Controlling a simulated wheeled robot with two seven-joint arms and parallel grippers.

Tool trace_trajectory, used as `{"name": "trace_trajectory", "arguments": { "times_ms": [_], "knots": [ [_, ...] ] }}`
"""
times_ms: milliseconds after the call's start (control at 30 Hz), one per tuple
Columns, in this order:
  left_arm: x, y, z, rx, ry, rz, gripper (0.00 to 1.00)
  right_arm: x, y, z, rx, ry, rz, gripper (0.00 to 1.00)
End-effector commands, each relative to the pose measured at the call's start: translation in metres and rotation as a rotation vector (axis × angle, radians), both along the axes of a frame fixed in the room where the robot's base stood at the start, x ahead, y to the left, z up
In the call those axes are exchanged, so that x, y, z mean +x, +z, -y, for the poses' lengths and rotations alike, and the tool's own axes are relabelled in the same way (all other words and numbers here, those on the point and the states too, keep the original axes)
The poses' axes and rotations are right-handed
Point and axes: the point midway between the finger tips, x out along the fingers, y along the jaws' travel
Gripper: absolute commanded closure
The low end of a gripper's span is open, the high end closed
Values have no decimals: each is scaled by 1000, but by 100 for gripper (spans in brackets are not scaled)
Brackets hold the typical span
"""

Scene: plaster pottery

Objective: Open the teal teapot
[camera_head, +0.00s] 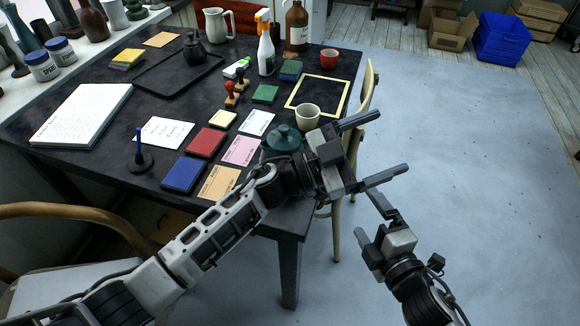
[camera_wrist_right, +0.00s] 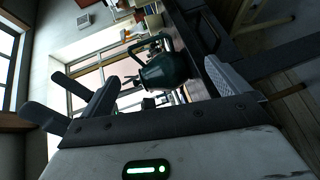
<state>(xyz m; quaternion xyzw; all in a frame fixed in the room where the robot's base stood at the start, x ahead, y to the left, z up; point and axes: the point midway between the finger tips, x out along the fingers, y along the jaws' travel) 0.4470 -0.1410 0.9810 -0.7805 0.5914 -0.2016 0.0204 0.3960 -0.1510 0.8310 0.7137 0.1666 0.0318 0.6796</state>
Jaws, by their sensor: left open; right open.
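The teal teapot (camera_head: 283,138) stands near the front right edge of the dark table, partly hidden behind my left arm. Its lid with a small knob appears to be on top. In the right wrist view the teapot (camera_wrist_right: 166,70) shows between the fingers, at some distance, with its handle toward the upper left. My left gripper (camera_head: 392,141) is open and empty, right of the teapot and past the table edge, with its fingers pointing right. My right gripper (camera_head: 366,220) is open and empty, off the table, lower and to the right of the teapot.
A cream cup (camera_head: 307,117) stands just behind the teapot. A pink card (camera_head: 240,151) and an orange card (camera_head: 219,182) lie to its left. A yellow frame (camera_head: 345,97) lies behind the cup. A wooden chair (camera_head: 366,88) stands at the table's right side. The floor to the right is clear.

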Motion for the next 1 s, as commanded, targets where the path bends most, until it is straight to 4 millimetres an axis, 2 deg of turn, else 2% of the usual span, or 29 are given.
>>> {"name": "trace_trajectory", "arguments": {
  "times_ms": [33,100,200,267,367,500,600,700,867,1000],
  "knots": [
    [-5,-2,19,90,-145,74,15,7,0,-4,-128,53,83,0],
    [-14,-12,34,257,-332,133,15,14,6,-10,-312,123,200,0],
    [-9,-37,30,586,-522,167,15,21,13,-20,-574,214,367,0],
    [5,-51,13,818,-580,156,15,24,15,-26,-729,263,466,0],
    [42,-60,-32,1204,-566,89,15,28,17,-36,-969,333,618,0],
    [91,-37,-100,1617,-392,-50,15,30,16,-45,-1228,403,785,0],
    [110,-15,-132,1772,-269,-132,15,30,16,-49,-1336,430,854,0],
    [118,-3,-149,1843,-198,-178,15,31,16,-51,-1391,442,887,0],
    [120,3,-154,1866,-174,-195,15,41,16,-58,-1409,446,900,0],
    [120,2,-154,1863,-177,-193,15,59,17,-72,-1409,444,900,0]
  ]
}}
